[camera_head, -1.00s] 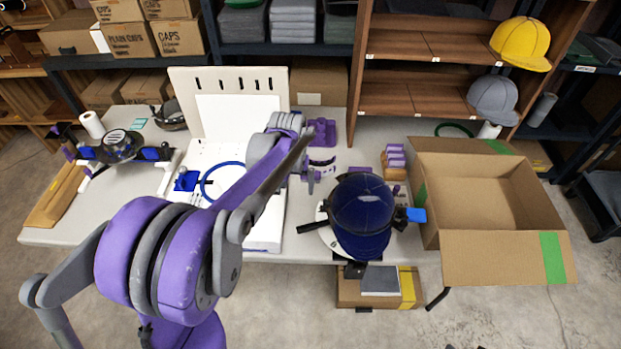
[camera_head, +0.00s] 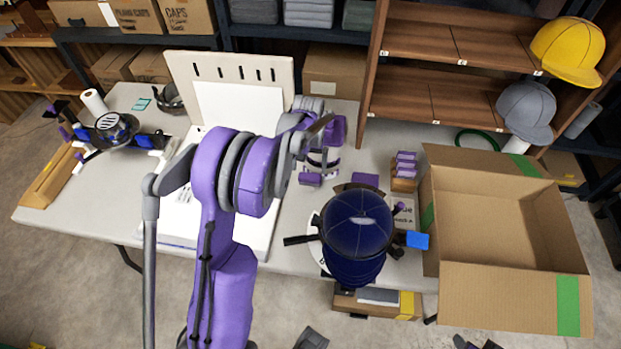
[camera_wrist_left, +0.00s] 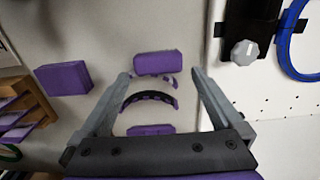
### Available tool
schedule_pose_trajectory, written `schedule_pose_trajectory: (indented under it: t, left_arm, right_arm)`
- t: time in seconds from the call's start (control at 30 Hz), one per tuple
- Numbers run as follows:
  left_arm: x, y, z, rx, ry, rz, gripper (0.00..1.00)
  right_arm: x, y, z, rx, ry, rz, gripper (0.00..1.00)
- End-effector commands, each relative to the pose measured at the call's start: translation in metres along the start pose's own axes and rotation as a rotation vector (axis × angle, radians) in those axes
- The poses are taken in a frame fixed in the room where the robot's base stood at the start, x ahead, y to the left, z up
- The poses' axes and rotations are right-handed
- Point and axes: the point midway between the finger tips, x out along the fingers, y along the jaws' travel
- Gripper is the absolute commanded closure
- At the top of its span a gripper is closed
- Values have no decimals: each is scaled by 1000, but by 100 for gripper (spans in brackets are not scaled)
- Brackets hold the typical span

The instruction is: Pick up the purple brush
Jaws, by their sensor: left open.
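A rounded purple piece (camera_wrist_left: 156,63), which looks like the brush, lies on the table in the left wrist view; its bristles cannot be made out. It also shows in the head view (camera_head: 310,179). My left gripper (camera_wrist_left: 160,73) is open and empty, with its fingers pointing down around the piece's area; I cannot tell their height above it. A dark curved band with purple ends (camera_wrist_left: 150,98) and another purple piece (camera_wrist_left: 150,130) lie between the fingers, nearer the palm. My right gripper is not in view.
A purple block (camera_head: 364,180) and a small stack of purple-topped boxes (camera_head: 404,164) lie to the right. A navy cap (camera_head: 357,222) sits on a stand at the front. An open cardboard box (camera_head: 505,245) is at the right. A white board (camera_head: 262,222) lies left.

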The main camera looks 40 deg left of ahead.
Motion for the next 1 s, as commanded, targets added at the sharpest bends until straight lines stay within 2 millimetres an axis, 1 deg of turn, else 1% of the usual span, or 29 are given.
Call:
schedule_pose_trajectory:
  t: [0.17, 0.3, 0.43, 0.53, 0.73, 0.77, 0.8, 0.87, 1.0]
  left_arm:
    - [14, 1, 0, 1, 0, 0, 0]
    - [35, 2, 2, 1, 0, 0, 0]
    - [52, 2, 2, 1, 0, 0, 0]
    - [57, 2, 3, 1, 0, 0, 0]
    - [58, 2, 3, 1, 0, 0, 0]
    - [58, 2, 3, 1, 0, 0, 4]
    - [58, 2, 3, 1, 0, 0, 11]
    - [58, 2, 3, 1, 0, 0, 22]
    - [58, 2, 3, 1, 0, 0, 47]
  right_arm:
    - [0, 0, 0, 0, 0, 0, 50]
    - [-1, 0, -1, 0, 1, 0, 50]
    - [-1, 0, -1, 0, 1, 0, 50]
    - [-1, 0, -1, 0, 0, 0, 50]
    - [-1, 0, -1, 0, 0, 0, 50]
    - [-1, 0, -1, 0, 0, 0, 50]
    - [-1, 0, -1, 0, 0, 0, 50]
    - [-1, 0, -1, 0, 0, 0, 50]
    - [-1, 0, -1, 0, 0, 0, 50]
